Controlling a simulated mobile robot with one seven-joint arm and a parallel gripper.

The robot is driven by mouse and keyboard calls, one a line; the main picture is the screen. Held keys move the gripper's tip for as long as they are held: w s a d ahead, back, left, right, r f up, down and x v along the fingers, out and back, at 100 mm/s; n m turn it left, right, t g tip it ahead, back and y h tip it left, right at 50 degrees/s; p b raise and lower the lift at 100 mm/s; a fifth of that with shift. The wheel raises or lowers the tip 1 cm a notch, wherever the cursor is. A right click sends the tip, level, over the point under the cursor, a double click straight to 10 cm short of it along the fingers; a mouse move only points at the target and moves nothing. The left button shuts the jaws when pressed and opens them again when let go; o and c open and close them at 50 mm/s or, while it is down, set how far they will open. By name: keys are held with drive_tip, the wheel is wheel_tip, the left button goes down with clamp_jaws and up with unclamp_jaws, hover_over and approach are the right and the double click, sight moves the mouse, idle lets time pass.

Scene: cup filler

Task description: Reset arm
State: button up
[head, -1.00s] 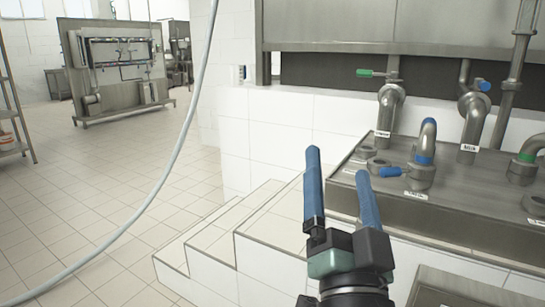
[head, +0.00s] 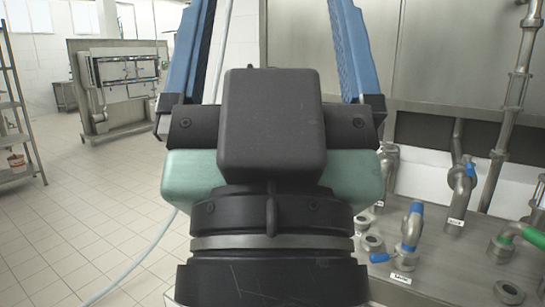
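My gripper (head: 268,50) fills the middle of the head view, very close to the camera and pointing up. Its two blue fingers stand wide apart, one on each side, and run out of the top of the picture. The fingertips are cut off. Nothing shows between the parts of the fingers that are in view. The dark gripper body and wrist hide the centre of the scene, including part of the pipe counter behind.
A steel counter (head: 452,284) with pipes, blue and green handles and labels stands at the lower right. Steel panels rise behind it. A steel machine (head: 125,88) and a shelf rack (head: 18,125) stand at the left. A pale hose (head: 150,254) hangs behind my gripper. Tiled floor at the left is clear.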

wheel_tip(320, 180, up, 17)
drive_tip(key=p, duration=1.4)
drive_tip(key=shift+f, duration=0.15)
